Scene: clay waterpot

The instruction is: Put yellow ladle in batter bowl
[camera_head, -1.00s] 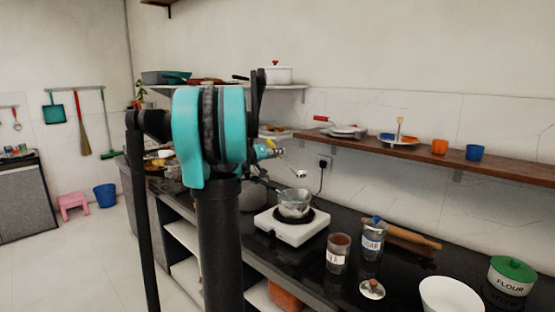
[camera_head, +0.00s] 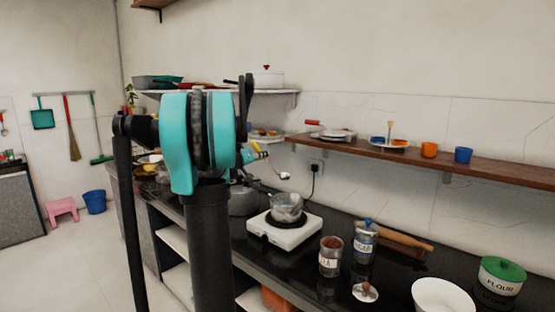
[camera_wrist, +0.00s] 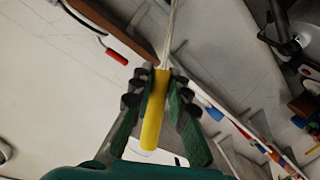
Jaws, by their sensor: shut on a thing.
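The yellow ladle (camera_wrist: 153,118) has a yellow handle and a thin metal shaft. In the wrist view my gripper (camera_wrist: 158,82) is shut on the handle, with dark finger pads on both sides. In the head view my gripper (camera_head: 252,154) holds the ladle up, its shaft slanting down right to a small pale head (camera_head: 285,176) in front of the wall. The ladle head appears above the stove area. A white bowl (camera_head: 443,297) sits at the counter's front right, cut by the lower edge. A grey see-through bowl-like pot (camera_head: 287,207) sits on the stove. I cannot tell which is the batter bowl.
The white stove (camera_head: 283,232) stands on the dark counter. Two labelled jars (camera_head: 331,257) (camera_head: 365,242), a metal lid (camera_head: 365,292), a rolling pin (camera_head: 397,238) and a flour tin (camera_head: 500,275) stand to its right. A wooden shelf (camera_head: 400,155) runs above. My arm hides part of the left counter.

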